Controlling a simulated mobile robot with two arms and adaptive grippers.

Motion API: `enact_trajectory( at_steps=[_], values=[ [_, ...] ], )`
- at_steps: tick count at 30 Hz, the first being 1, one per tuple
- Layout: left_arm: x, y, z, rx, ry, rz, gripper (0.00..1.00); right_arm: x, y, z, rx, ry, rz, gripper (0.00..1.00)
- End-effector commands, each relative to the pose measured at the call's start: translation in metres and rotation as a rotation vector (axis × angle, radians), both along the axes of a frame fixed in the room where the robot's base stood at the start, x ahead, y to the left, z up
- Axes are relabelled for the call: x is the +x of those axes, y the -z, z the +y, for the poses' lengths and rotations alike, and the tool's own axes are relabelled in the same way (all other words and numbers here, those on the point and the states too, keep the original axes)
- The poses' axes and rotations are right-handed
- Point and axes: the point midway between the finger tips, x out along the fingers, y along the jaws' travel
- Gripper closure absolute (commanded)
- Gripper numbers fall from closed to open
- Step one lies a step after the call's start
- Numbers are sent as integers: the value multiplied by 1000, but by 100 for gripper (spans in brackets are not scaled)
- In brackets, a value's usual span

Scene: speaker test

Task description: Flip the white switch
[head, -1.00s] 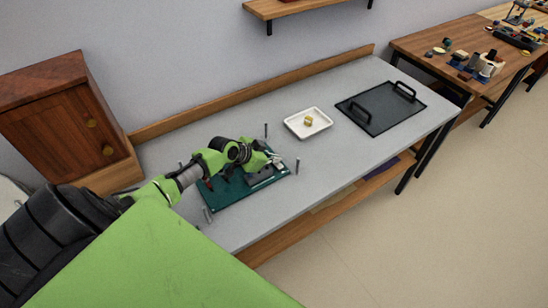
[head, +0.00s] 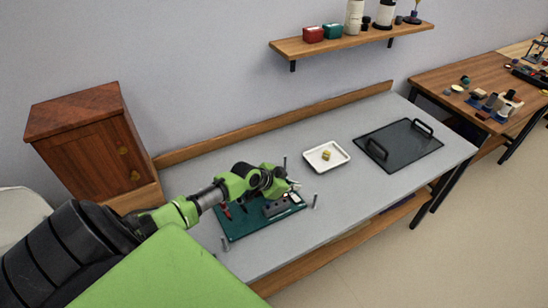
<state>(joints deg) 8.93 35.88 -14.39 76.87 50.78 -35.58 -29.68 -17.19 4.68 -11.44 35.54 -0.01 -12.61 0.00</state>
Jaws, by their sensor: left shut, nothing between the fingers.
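A dark teal board (head: 240,226) lies on the grey table and bears a grey block (head: 274,208) and small red parts (head: 225,212). A small pale part (head: 294,198) shows near the board's right end; it is too small to tell whether it is the white switch or which way it is set. My left gripper (head: 294,185) is above the board's right rear part, shut and empty. I cannot tell whether it touches anything. My arm hides part of the board's rear edge. My right gripper is not in view.
Upright metal posts (head: 315,202) stand around the board. A white tray (head: 312,163) with a small yellowish object is behind and right. A dark tray with handles (head: 405,155) lies farther right. A wooden cabinet (head: 85,150) stands at left. The table between is clear.

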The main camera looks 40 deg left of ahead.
Motion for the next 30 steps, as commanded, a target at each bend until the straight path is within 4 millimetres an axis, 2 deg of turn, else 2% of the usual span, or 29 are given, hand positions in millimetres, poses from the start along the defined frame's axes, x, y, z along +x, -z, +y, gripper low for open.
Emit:
enact_trajectory(
  at_steps=[1,15,21,30],
  values=[
    [-4,-8,3,4,2,1,100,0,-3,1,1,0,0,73],
    [-54,-61,32,4,1,2,100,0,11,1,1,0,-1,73],
    [-61,-71,35,1,1,1,100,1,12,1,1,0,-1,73],
    [-61,-72,35,-1,1,0,100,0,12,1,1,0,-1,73]
  ],
)
